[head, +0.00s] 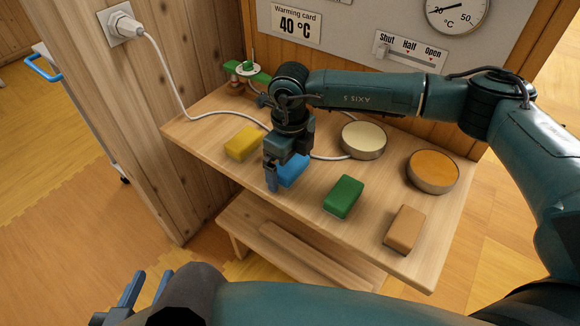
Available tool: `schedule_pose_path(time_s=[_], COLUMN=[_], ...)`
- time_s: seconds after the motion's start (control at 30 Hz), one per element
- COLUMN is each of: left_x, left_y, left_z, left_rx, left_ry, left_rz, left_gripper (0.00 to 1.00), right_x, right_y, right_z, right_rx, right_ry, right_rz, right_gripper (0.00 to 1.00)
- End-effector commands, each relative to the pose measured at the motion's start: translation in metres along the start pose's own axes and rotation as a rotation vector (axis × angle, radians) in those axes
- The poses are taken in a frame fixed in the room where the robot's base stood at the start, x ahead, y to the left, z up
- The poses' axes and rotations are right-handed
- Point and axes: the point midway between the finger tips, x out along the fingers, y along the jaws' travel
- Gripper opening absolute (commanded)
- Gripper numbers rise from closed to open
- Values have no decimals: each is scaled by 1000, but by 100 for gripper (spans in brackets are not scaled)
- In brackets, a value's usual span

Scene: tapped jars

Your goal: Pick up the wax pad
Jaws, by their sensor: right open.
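Several blocks lie in a row on the wooden shelf: a yellow block (243,143), a blue block (293,171), a green block (343,196) and a tan block (405,229). None carries a readable label, so I cannot tell which is the wax pad. My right gripper (281,172) points down at the blue block, open, and hides part of it. I cannot tell whether its fingers touch the block. My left gripper (146,289) is low at the bottom left, open and empty, away from the shelf.
A round tin with cream filling (363,140) and one with orange filling (433,171) stand behind the blocks. A white cable (170,85) runs from a wall plug (124,25) across the shelf (190,132). A green tap-like fitting (247,72) is at the back corner.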

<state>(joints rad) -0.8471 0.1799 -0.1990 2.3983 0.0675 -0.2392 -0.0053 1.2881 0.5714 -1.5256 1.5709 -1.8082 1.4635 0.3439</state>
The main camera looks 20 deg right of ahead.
Motion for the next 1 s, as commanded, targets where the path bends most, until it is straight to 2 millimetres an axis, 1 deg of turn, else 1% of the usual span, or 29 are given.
schedule_pose_path(time_s=[0.17, 0.2, 0.73, 1.0], left_x=[-1, -2, -2, -1], left_y=[0, 0, 0, 0], left_z=[-2, -1, 0, 0], left_rx=[-1, -1, -2, -1], left_ry=[2, 1, -3, -4], left_rz=[0, 0, -1, -1], left_gripper=[36, 36, 36, 36], right_x=[0, 0, 0, -3], right_y=[0, 0, 0, 0], right_z=[0, 0, 0, 1], right_rx=[-1, -1, 0, 0], right_ry=[0, 0, -1, -2], right_rz=[0, 0, 0, 0], right_gripper=[100, 98, 55, 54])
